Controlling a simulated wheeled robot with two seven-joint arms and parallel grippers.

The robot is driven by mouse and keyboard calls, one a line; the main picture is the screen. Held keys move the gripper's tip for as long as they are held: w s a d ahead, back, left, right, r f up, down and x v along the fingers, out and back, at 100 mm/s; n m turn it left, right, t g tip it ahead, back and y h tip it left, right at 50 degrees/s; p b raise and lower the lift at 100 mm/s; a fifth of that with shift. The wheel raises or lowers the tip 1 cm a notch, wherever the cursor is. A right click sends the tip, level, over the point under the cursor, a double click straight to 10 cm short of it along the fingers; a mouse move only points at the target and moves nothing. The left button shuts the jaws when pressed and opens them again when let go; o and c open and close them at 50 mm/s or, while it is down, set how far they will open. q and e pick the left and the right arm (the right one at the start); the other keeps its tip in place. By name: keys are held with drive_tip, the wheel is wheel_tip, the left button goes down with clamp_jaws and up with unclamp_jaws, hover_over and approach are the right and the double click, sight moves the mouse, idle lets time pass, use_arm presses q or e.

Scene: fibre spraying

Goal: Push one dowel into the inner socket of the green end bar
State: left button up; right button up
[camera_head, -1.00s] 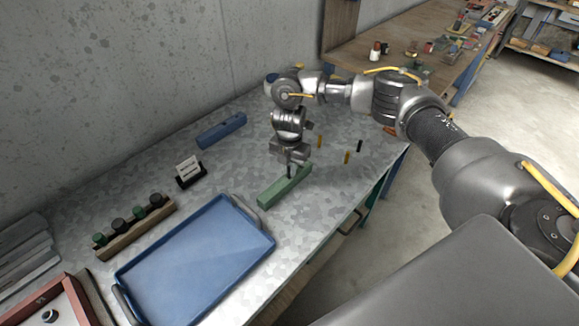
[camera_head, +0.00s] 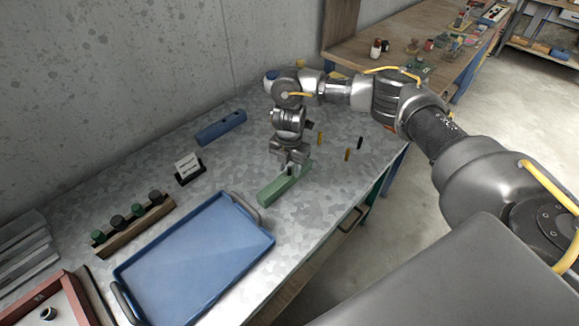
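The green end bar (camera_head: 272,194) lies on the metal table, right of the blue tray. A short dark dowel (camera_head: 290,171) stands upright at the bar's far half, with its lower end at the bar; how deep it sits cannot be told. My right gripper (camera_head: 291,163) is just above the bar, pointing down over this dowel. Its fingers look spread apart to either side of the dowel's top. My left gripper is not in view.
A blue bar with holes (camera_head: 221,129) lies near the wall. A small white card (camera_head: 188,166) stands in a dark holder. The blue tray (camera_head: 262,245) and a wooden rack (camera_head: 130,234) with green and dark knobs fill the front left.

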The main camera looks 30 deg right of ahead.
sight(290, 167)
wheel_tip(290, 167, up, 11)
drive_tip(key=shift+f+b, duration=0.15)
drive_tip(key=shift+b, duration=0.3)
idle(0.6)
